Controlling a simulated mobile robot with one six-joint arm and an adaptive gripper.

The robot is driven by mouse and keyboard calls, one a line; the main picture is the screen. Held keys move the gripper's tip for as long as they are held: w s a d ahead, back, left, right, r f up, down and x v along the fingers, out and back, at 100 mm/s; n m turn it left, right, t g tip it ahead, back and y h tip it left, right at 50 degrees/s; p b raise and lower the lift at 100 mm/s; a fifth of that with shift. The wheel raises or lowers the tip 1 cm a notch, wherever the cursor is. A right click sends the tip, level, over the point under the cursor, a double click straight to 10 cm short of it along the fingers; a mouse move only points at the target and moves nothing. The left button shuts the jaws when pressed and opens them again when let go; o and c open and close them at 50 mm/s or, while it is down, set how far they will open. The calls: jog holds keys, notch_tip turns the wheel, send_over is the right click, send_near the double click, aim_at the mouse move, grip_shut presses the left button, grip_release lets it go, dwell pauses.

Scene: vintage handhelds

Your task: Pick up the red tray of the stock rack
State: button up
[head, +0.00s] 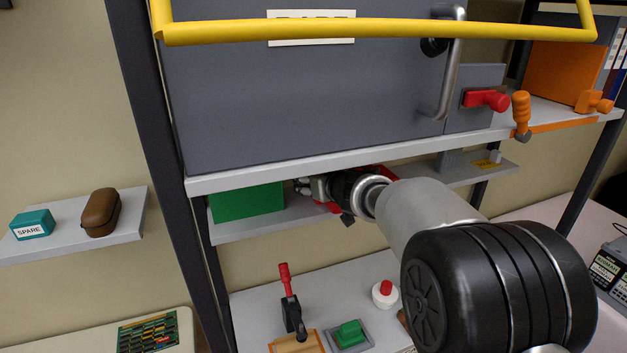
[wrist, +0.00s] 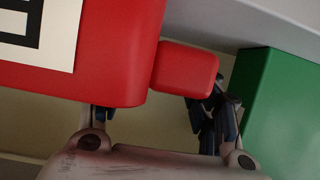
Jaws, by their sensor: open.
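The red tray (wrist: 110,50) fills the upper left of the wrist view. It has a white label with a black frame and a smaller red block (wrist: 187,70), like a handle, sticking out on its right. My gripper (wrist: 160,118) is open, its fingers apart at the lower edge of the red parts. The right finger is partly hidden by the red block; I cannot tell whether it touches. In the head view my gripper (head: 304,187) is under the upper shelf, and my wrist hides most of the tray; only red bits (head: 377,168) show.
A green box (head: 247,203) stands left of my gripper on the lower shelf (head: 275,224), close to the right finger in the wrist view. The upper shelf (head: 340,165) with a grey cabinet (head: 300,100) is just above my arm. A dark post (head: 165,130) stands at left.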

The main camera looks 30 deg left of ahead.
jog(key=shift+c, duration=0.2)
jog(key=c, duration=1.2)
jog(key=shift+s+d, duration=0.1)
